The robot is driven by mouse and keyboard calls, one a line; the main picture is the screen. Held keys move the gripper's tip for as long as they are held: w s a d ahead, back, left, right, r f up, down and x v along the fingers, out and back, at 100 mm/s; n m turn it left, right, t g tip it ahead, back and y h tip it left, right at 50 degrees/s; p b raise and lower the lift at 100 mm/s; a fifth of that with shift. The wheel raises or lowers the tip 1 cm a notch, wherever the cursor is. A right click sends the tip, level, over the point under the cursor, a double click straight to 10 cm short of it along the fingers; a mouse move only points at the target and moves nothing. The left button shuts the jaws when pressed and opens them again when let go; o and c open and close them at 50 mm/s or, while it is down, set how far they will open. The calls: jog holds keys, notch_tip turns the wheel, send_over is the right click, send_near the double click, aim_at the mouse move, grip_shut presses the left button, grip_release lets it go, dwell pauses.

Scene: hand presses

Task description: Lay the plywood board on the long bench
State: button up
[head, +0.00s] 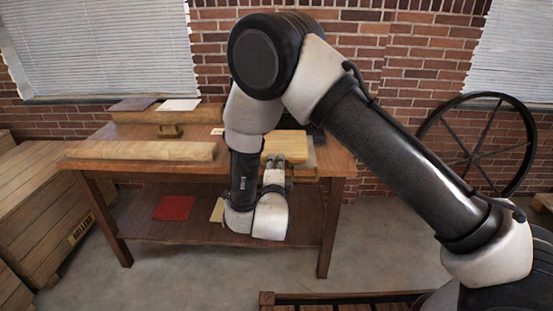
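The long bench (330,160) is a brown wooden table with a lower shelf, standing against the brick wall. A pale tan board (287,139), which looks like the plywood board, shows flat at the right part of the bench top, just beyond my gripper. My gripper (276,160) points away from me at the bench's front right. My wrist and arm hide much of it, so I cannot tell whether its fingers are open or touch the board. What lies directly under the board is partly hidden.
A pale wooden beam (140,150) lies along the bench's front left. Behind it, a raised plank (168,115) carries a brown sheet and a white sheet (179,104). A red sheet (174,207) lies on the lower shelf. Wooden crates (45,205) stand left; a spoked wheel (478,145) stands right.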

aim_at(276, 158)
jog(key=shift+w, duration=1.8)
grip_shut()
jog(key=shift+r, duration=1.55)
jog(key=s+r, duration=0.3)
jog(key=s, duration=1.9)
jog(key=shift+a, duration=0.35)
